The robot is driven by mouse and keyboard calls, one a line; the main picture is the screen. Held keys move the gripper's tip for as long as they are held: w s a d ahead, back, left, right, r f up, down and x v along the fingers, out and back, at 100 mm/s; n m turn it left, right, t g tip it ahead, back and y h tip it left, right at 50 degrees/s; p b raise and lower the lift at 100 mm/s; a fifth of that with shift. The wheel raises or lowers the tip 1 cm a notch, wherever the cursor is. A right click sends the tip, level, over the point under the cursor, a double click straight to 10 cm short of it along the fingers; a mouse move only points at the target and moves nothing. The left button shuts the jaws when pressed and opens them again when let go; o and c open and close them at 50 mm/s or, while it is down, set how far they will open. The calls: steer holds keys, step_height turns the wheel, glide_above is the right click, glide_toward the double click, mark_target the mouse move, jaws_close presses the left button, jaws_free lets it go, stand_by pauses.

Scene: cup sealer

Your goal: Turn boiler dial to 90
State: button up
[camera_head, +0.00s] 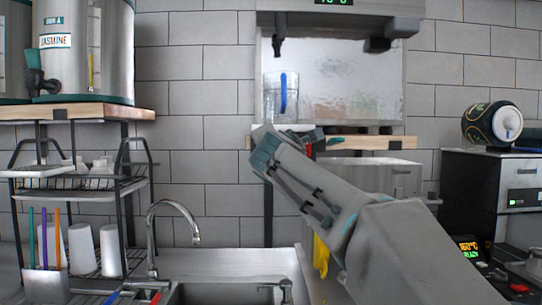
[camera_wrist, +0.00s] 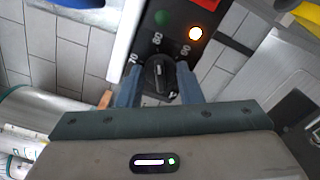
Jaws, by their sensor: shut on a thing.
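The dial (camera_wrist: 159,74) is a dark round knob with a raised grip on a black panel (camera_wrist: 147,45) in the wrist view. Number marks sit around it and look like 70, 80 and 90, rotated in the picture. The grip points roughly toward the middle mark, but the exact setting is hard to read. My gripper (camera_wrist: 158,88) has one finger on each side of the knob and is shut on it. In the head view my gripper (camera_head: 266,150) is by the wooden shelf, and the dial is hidden there.
An orange lamp (camera_wrist: 195,33) is lit on the panel, beside a dark green one (camera_wrist: 162,17). In the head view a glass pitcher (camera_head: 281,97) with a blue handle stands just above my gripper. A faucet (camera_head: 170,235) and a cup rack (camera_head: 80,185) are left.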

steer(key=m+b, duration=0.5)
steer(key=m, duration=0.6)
steer(key=shift+f+b, duration=0.2)
steer(key=shift+b, duration=0.15)
steer(key=shift+m, duration=0.3)
steer(key=o, duration=0.9)
steer(key=shift+o, duration=0.2)
steer(key=s+b, duration=0.3)
steer(key=s, duration=1)
steer(key=shift+s, duration=0.4)
